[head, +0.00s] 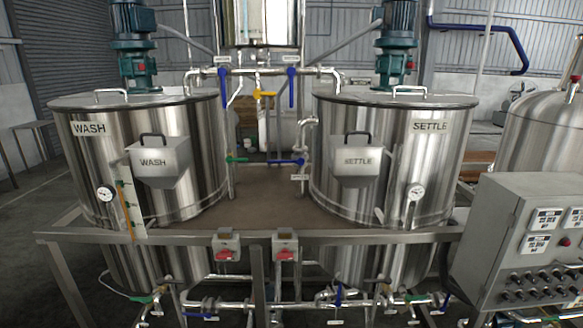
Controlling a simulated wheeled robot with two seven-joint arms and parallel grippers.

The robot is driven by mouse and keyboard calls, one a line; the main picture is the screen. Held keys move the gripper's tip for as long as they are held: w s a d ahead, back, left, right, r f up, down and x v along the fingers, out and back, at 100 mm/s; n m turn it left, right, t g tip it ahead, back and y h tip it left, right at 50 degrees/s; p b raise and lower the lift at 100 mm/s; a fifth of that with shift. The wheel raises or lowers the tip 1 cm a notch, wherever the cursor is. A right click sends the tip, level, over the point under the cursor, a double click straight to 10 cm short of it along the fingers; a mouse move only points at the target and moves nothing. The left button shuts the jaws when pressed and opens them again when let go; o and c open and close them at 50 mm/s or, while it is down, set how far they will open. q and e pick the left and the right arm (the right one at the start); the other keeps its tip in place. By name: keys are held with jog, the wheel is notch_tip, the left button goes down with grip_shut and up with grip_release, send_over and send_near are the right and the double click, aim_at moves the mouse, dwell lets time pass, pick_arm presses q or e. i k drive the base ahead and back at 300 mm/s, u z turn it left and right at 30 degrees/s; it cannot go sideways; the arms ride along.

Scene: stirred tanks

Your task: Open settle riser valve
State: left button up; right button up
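The steel settle tank (334,210) stands right of centre, with a SETTLE plate on its upper wall and a SETTLE hopper (358,161) on its front. A thin vertical pipe (304,140) runs along its left side. A blue lever (287,161) lies horizontal beside that pipe, with a small unreadable tag (299,177) below. Another blue lever (291,88) hangs down from the overhead pipe at the tank's upper left. A third blue handle (338,296) stands upright on the low piping. I cannot tell which is the settle riser valve. Neither gripper is in view.
The wash tank (200,190) stands at left, with a green lever (236,160) beside it. A yellow handle (264,93) sits between the tanks. A metal rail (180,238) with two red-switched boxes crosses the front. A control panel (515,270) stands at right.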

aim_at(283, 162)
jog(key=u, duration=0.7)
jog(key=i, duration=1.05)
jog(key=z, duration=0.05)
